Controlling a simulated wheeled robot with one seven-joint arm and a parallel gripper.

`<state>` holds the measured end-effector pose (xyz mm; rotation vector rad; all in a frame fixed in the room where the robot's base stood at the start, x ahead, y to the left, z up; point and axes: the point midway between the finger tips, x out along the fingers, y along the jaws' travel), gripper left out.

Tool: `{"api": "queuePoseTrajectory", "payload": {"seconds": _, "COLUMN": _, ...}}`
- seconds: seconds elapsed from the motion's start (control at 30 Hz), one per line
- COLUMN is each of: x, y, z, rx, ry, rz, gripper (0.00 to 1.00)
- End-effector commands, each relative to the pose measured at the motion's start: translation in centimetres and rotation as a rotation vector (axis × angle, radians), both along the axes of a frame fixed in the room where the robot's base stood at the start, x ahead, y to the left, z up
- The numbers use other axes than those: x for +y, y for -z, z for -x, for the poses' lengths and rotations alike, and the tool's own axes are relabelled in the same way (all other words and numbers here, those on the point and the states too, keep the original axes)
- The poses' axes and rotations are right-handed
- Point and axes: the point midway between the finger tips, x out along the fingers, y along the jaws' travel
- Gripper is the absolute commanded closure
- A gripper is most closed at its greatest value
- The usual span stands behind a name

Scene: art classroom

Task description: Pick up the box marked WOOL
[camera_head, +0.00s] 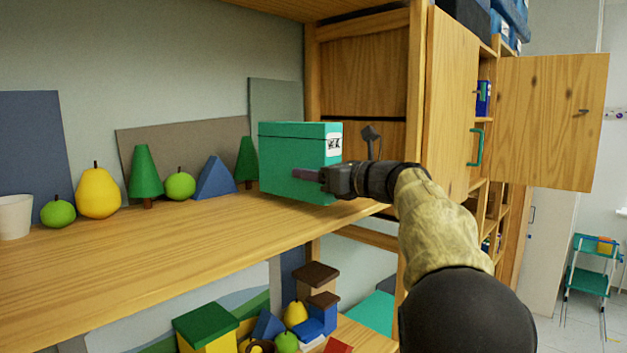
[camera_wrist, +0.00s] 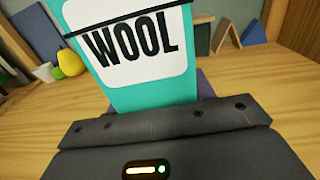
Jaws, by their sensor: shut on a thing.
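The teal box with a white label (camera_head: 292,160) is at the right end of the upper wooden shelf (camera_head: 150,245). In the wrist view the box (camera_wrist: 145,97) fills the middle, and its label reads WOOL in black letters. My gripper (camera_head: 322,177) reaches in from the right and is shut on the box at its lower right part. One finger shows against the box's front face. The box looks upright in the head view. I cannot tell whether its base touches the shelf.
Left of the box stand a green cone tree (camera_head: 247,160), a blue pyramid (camera_head: 215,178), a green apple (camera_head: 180,184), a yellow pear (camera_head: 98,192) and a white cup (camera_head: 15,216). Open cabinet doors (camera_head: 550,120) stand at the right. Toys fill the lower shelf. The upper shelf's front is clear.

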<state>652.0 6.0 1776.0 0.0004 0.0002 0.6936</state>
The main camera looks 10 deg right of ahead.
Motion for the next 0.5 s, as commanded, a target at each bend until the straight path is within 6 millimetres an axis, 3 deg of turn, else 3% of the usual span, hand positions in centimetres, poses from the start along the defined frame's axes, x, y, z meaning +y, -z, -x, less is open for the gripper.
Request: {"api": "queuePoseTrajectory", "payload": {"seconds": 0.5, "x": 0.0, "y": -7.2, "z": 0.0, "rx": -0.004, "ry": 0.001, "rz": 0.002, "gripper": 0.81}}
